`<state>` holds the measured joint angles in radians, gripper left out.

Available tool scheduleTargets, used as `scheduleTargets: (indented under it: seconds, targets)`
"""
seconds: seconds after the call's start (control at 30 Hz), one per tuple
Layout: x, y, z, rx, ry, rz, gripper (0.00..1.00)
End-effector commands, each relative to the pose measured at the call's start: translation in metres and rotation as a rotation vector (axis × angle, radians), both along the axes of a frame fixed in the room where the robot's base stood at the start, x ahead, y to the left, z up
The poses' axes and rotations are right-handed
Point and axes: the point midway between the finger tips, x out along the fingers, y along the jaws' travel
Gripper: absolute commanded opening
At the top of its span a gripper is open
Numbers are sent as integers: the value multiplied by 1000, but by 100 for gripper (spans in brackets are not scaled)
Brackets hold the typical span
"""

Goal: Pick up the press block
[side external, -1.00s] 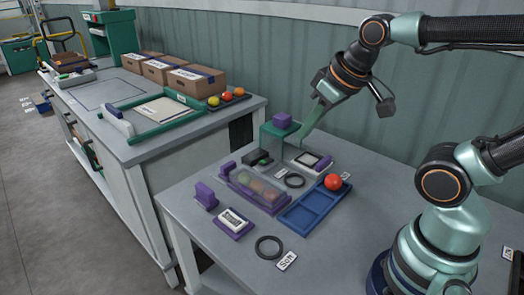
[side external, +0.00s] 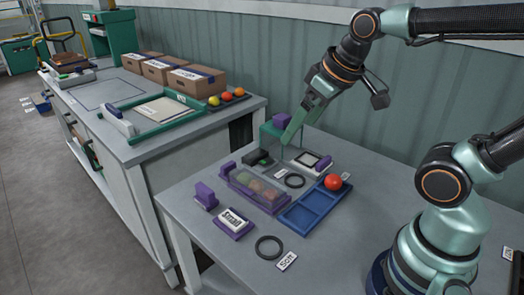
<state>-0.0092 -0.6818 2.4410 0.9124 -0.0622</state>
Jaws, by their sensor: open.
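A purple block (side external: 281,118), which looks like the press block, sits on top of a small green stand (side external: 267,135) near the back of the grey table. My gripper (side external: 291,137) points down at the stand's right side, its fingers overlapping the right part of the block and stand in this view. The jaws are open. Whether the fingers touch the block or stand I cannot tell.
A clear-lidded purple tray (side external: 231,181) holds several tomatoes. A blue divided tray (side external: 304,213) has a red tomato (side external: 333,182) at its far end. Another purple block (side external: 205,195) and a stamp marked Small (side external: 232,221) stand at left. Black rings (side external: 269,247) lie nearby.

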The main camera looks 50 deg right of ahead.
Motion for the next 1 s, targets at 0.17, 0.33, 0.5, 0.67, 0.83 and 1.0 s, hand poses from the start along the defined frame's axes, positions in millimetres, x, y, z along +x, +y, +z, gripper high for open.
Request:
scheduleTargets:
  seconds: [0.17, 0.33, 0.5, 0.67, 0.83, 1.0]
  targets:
    - [34, 10, 8, -78, 73, 196, 100]
    - [74, 23, 8, -156, 141, 418, 100]
    - [114, 38, -4, -222, 203, 646, 100]
    - [150, 54, -27, -273, 259, 865, 100]
    - [183, 73, -62, -313, 313, 1101, 100]
    - [205, 90, -100, -340, 354, 1310, 100]
